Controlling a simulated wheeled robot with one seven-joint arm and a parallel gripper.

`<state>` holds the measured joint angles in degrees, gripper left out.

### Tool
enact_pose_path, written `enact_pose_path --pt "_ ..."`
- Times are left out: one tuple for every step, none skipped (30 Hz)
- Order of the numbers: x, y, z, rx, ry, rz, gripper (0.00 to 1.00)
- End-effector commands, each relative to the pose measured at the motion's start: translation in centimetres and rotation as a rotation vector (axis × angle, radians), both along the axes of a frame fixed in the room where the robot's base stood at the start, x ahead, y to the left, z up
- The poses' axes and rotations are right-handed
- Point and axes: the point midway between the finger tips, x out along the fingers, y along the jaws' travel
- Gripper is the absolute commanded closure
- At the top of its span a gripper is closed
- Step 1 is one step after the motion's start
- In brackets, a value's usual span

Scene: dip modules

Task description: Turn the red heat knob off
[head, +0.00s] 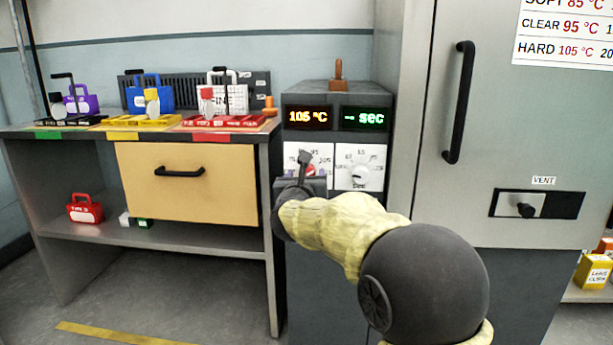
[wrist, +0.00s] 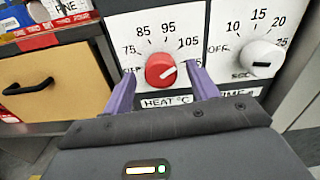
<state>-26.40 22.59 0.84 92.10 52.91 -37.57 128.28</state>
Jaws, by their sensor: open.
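The red heat knob (wrist: 160,72) is on a white dial panel marked OFF, 75, 85, 95 and 105, above the label HEAT °C. In the head view, the red knob (head: 310,170) is partly hidden behind my gripper (head: 303,162). The display (head: 307,117) above reads 105 °C.
A white time knob (wrist: 261,60) is close to the right of my gripper. A bench with a drawer (head: 187,182) stands at the left. A tall grey cabinet with a door handle (head: 459,102) stands at the right. The green display (head: 363,118) reads "-- sec".

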Motion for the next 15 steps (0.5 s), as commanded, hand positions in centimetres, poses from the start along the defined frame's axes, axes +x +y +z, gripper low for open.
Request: enact_pose_path --pt "0.8 0.0 -0.1 0.0 0.001 -0.001 0.41" --pt "1.1 -0.1 -0.1 0.0 0.0 -0.002 0.41" --pt "1.6 -0.1 -0.1 0.0 0.0 -0.001 0.41" --pt "1.8 0.0 -0.1 0.0 0.0 -0.001 0.41" --pt "2.1 0.0 -0.1 -0.001 0.001 0.0 0.41" --pt "2.4 -0.1 -0.1 -0.001 0.0 0.0 0.41" --pt "2.5 -0.1 0.0 -0.001 -0.001 0.0 0.41" --pt "2.6 -0.1 0.0 0.0 -0.001 -0.001 0.41" --pt "2.7 -0.1 0.0 -0.001 -0.001 0.0 0.41" --pt "2.8 -0.1 0.0 -0.001 -0.001 0.0 0.41" --pt "2.8 -0.1 0.0 -0.001 0.0 0.0 0.41" --pt "2.8 -0.1 0.0 -0.001 0.0 0.0 0.41" --pt "2.8 -0.1 0.0 -0.001 0.0 0.0 0.41" --pt "2.8 -0.1 0.0 -0.001 0.0 0.0 0.41" --pt "2.8 -0.1 0.0 -0.001 0.0 0.0 0.41"
